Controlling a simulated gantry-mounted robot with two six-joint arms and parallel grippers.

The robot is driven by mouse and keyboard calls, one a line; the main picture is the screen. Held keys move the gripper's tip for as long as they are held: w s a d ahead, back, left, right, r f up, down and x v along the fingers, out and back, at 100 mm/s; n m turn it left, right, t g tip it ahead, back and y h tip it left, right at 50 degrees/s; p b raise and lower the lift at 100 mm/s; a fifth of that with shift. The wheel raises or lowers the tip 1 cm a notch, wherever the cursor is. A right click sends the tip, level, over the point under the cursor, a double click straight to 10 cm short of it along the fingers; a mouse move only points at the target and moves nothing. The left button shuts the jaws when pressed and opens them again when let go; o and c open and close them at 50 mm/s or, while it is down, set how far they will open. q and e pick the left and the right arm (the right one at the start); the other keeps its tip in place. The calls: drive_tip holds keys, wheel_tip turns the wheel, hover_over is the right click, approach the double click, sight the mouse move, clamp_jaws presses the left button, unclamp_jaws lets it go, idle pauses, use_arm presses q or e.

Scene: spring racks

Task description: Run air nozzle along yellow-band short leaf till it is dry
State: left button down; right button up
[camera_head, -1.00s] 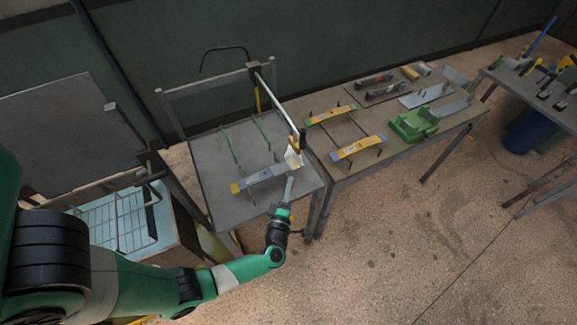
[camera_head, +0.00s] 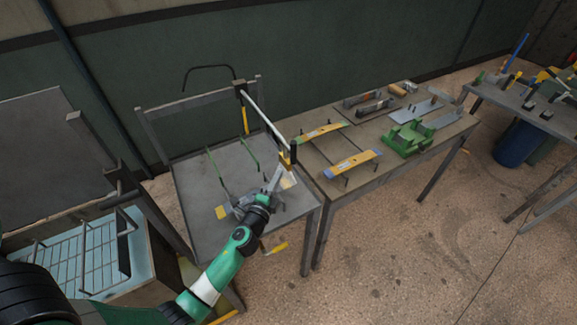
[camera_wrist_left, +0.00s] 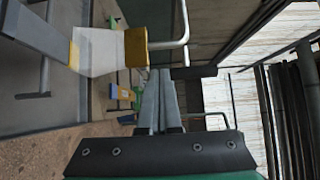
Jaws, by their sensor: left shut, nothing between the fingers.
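A grey leaf with a yellow band (camera_head: 222,213) at its left end lies across the left metal table; my arm hides much of it. In the left wrist view the leaf (camera_wrist_left: 38,38) runs in at the upper left. A yellow nozzle (camera_head: 286,163) is at its right end; the wrist view shows the nozzle (camera_wrist_left: 136,48) with a pale cone (camera_wrist_left: 96,52) between it and the leaf. My left gripper (camera_head: 276,176) is shut and empty beside the cone. Its fingers (camera_wrist_left: 160,80) appear close to the nozzle; contact is unclear. My right gripper is out of view.
A pale boom (camera_head: 265,120) on a post slants toward the nozzle. The middle table (camera_head: 345,190) holds a yellow-and-blue leaf (camera_head: 352,163), a yellow-green leaf (camera_head: 322,133) and a green block (camera_head: 408,138). A wire rack (camera_head: 85,255) stands at lower left.

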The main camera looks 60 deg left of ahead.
sight(288, 162)
use_arm(q)
drive_tip(key=b+x, duration=0.2)
drive_tip(key=x, duration=0.7)
drive_tip(key=shift+w+a, duration=0.15)
drive_tip(key=shift+w, duration=0.05)
drive_tip(key=shift+w+a, duration=0.2)
